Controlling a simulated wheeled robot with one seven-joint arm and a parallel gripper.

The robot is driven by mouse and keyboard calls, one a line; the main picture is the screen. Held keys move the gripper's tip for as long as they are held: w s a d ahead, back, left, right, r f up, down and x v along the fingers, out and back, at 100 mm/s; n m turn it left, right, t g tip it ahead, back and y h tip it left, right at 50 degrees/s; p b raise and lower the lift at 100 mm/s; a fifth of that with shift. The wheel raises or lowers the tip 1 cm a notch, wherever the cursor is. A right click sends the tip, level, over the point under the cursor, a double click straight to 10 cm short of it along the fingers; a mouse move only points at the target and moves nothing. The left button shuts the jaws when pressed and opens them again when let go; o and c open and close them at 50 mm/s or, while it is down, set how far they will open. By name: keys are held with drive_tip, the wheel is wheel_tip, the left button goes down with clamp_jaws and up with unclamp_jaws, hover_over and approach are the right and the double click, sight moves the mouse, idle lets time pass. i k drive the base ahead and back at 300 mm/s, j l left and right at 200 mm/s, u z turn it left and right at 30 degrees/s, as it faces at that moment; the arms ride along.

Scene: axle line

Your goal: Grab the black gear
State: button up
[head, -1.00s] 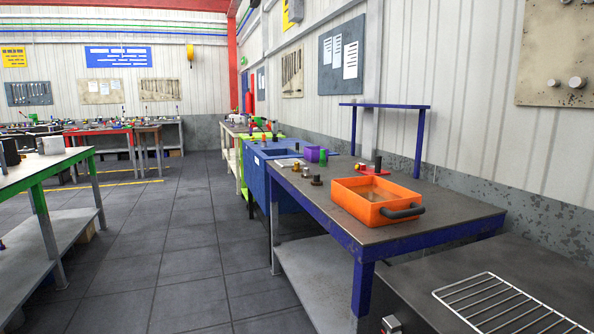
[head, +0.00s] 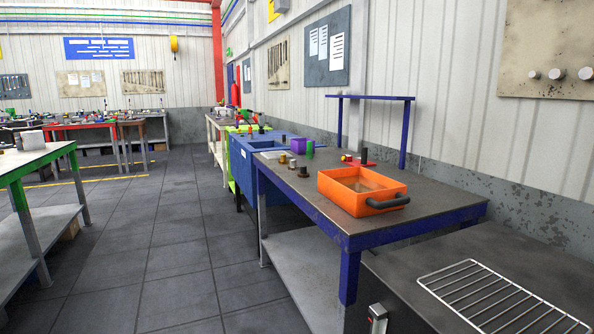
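I cannot make out a black gear for certain at this distance. A small dark stepped part (head: 303,171) stands on the blue-framed table (head: 415,212), just left of the orange bin (head: 340,201). A black upright cylinder (head: 364,157) stands by a red piece (head: 367,163) behind the bin. The bin is open-topped with a dark handle at its right; its floor is only partly seen. My gripper is not in view.
Brass-coloured parts (head: 282,158), a green cylinder (head: 310,149) and a purple box (head: 299,145) stand farther along. A wire rack (head: 490,297) lies on the near dark surface. The floor aisle (head: 160,250) on the left is clear.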

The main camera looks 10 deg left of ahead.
sight(303, 173)
drive_tip(key=i+j+u, duration=0.95)
drive_tip(key=i, duration=0.2)
drive_tip(key=i+j+u, duration=0.25)
drive_tip(key=i, duration=0.25)
drive_tip(key=i+u, duration=0.3)
drive_tip(key=i, duration=0.25)
drive_tip(key=i+j+z, duration=0.1)
drive_tip(key=i+z, duration=0.35)
drive_tip(key=i+j+z, duration=0.25)
drive_tip(key=i+z, duration=0.2)
drive_tip(key=i+j+z, duration=0.6)
drive_tip(key=z, duration=0.15)
drive_tip(key=i+j+z, duration=0.15)
drive_tip(key=j+z, duration=0.2)
drive_tip(key=i+j+z, duration=0.1)
drive_tip(key=j+z, duration=0.25)
drive_tip(key=i+j+z, duration=0.1)
drive_tip(key=j+z, duration=0.25)
drive_tip(key=j, duration=0.15)
drive_tip(key=i+j, duration=0.1)
drive_tip(key=i, duration=0.4)
drive_tip(key=l+z, duration=0.05)
